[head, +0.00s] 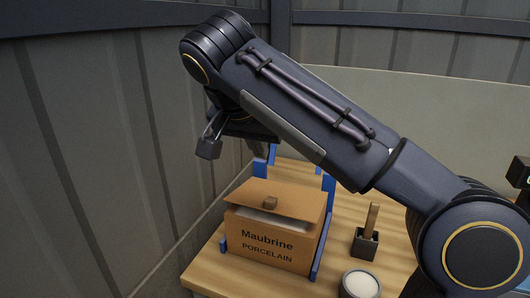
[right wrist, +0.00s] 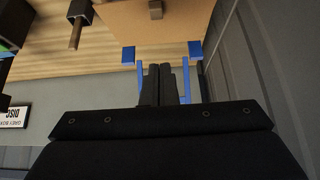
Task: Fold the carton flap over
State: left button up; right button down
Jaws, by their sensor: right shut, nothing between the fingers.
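The brown carton (head: 268,243), printed "Maubrine PORCELAIN", stands on the wooden table. Its flap (head: 285,194) leans over the top from the back, with a small brown tab (head: 270,203) near its front edge. A pale strip (head: 262,219) shows between the flap's edge and the front wall, so the flap is not flat there. The right wrist view shows a brown carton panel (right wrist: 185,22) and the tab (right wrist: 155,9). My right gripper (right wrist: 161,68) is shut and empty, apart from the flap; in the head view it (head: 209,146) is above and left of the carton. My left gripper is not visible.
Blue guides (head: 328,190) stand around the carton. Right of it are a dark holder (head: 364,244) with a wooden handle (head: 372,218) and a round container (head: 360,284) with pale contents. A ribbed wall (head: 90,150) rises close on the left.

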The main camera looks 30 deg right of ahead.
jog(key=b, duration=0.3)
send_over(268, 201)
jog(key=f, duration=0.8)
jog(key=shift+w+d+f, duration=0.1)
jog(key=shift+w+d, duration=0.15)
jog(key=shift+d, duration=0.05)
notch_tip(268, 201, down, 3)
jog(key=shift+a+r, duration=0.15)
jog(key=shift+r, duration=0.05)
jog(key=shift+s+a+f, duration=0.15)
jog(key=shift+s+f, duration=0.05)
jog(key=shift+f, duration=0.5)
jog(key=shift+s+a+f+b, duration=0.15)
jog(key=shift+f+b, duration=0.35)
jog(key=shift+f, duration=0.05)
jog(key=shift+s+a+f+b, duration=0.1)
jog(key=shift+a+f+b, duration=0.05)
jog(key=shift+f+b, duration=0.35)
jog(key=shift+r, duration=0.1)
